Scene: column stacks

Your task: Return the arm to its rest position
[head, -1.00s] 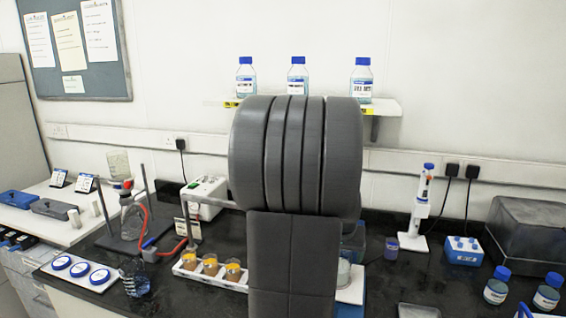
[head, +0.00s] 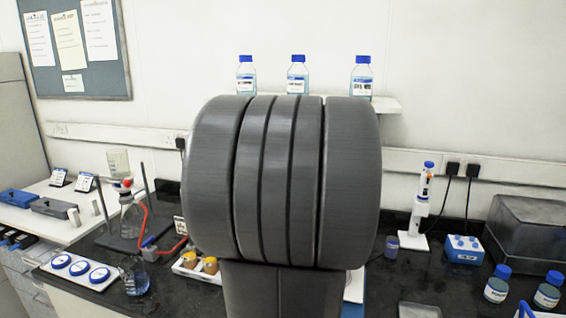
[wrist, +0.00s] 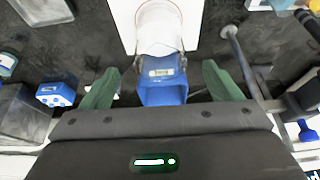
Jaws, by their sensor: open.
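My gripper (wrist: 161,68) shows in the wrist view with its two green fingers spread wide apart. A blue object with a pale label (wrist: 163,84) shows between the fingers in the picture; I see no finger touching it. A clear, whitish vessel (wrist: 158,28) stands just beyond it on a white surface. In the head view my grey arm fills the middle, folded up close to the camera. It hides my gripper and the bench behind it.
Three blue-capped bottles (head: 298,75) stand on the wall shelf. A pipette stand (head: 420,210), a blue block (head: 463,249) and a clear box (head: 527,230) are at right. At left are a flask on a stand (head: 131,215) and a white tray with blue lids (head: 80,268).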

